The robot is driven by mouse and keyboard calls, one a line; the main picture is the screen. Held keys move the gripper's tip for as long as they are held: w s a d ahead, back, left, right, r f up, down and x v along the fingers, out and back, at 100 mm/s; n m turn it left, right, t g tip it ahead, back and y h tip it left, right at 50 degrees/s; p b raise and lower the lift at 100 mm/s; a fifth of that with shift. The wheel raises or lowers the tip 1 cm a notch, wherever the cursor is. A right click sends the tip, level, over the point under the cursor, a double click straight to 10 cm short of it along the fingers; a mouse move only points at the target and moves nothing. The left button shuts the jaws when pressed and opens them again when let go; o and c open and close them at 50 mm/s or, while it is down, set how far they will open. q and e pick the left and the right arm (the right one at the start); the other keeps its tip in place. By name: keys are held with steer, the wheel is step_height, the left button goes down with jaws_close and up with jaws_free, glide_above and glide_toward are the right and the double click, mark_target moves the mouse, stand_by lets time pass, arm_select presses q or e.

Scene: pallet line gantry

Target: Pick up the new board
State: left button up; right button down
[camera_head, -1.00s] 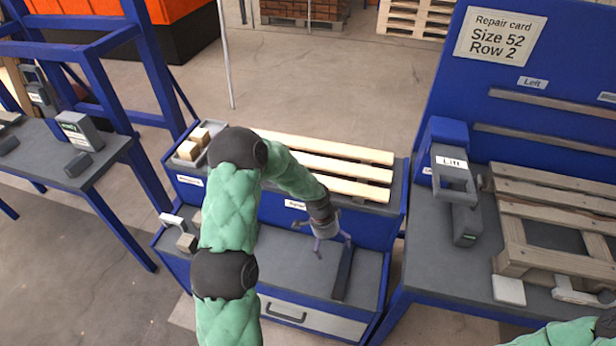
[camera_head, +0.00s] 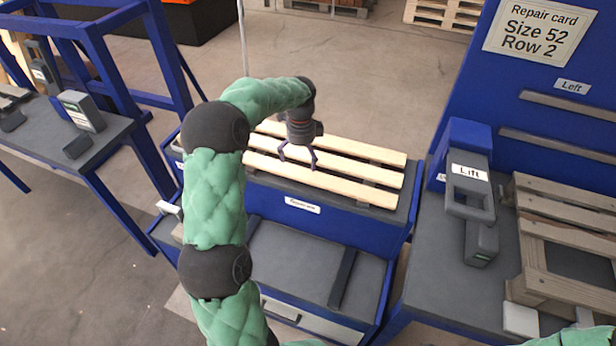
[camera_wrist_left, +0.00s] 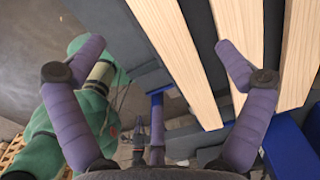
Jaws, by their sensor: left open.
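Three pale new boards lie side by side on the upper shelf of the blue bench: a front board (camera_head: 350,189), a middle board (camera_head: 368,173) and a back board (camera_head: 360,146). My left gripper (camera_head: 298,164) points down over the left part of these boards, open and empty. In the left wrist view its spread fingers (camera_wrist_left: 160,50) show with the nearest board (camera_wrist_left: 178,60) between them. I cannot tell the exact height above the wood. My right gripper is not in view; only a bit of green sleeve shows at the lower right.
A grey lift tool (camera_head: 470,190) stands on the right bench beside a worn pallet (camera_head: 570,235). A repair card (camera_head: 538,32) on the blue panel reads Size 52, Row 2. The bench's lower shelf (camera_head: 290,255) holds a dark bar (camera_head: 343,277).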

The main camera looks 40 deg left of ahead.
mark_target(303, 176)
arm_select(q)
step_height(303, 176, down, 3)
steer(key=shift+r+b, duration=0.15)
steer(key=shift+b, duration=0.2)
steer(key=f, duration=0.1)
steer(key=f+b, duration=0.2)
steer(key=f, duration=0.1)
steer(key=shift+d, duration=0.3)
steer(key=shift+f+b, duration=0.4)
steer(key=shift+f, duration=0.1)
steer(key=shift+r, duration=0.1)
steer(key=c, duration=1.4)
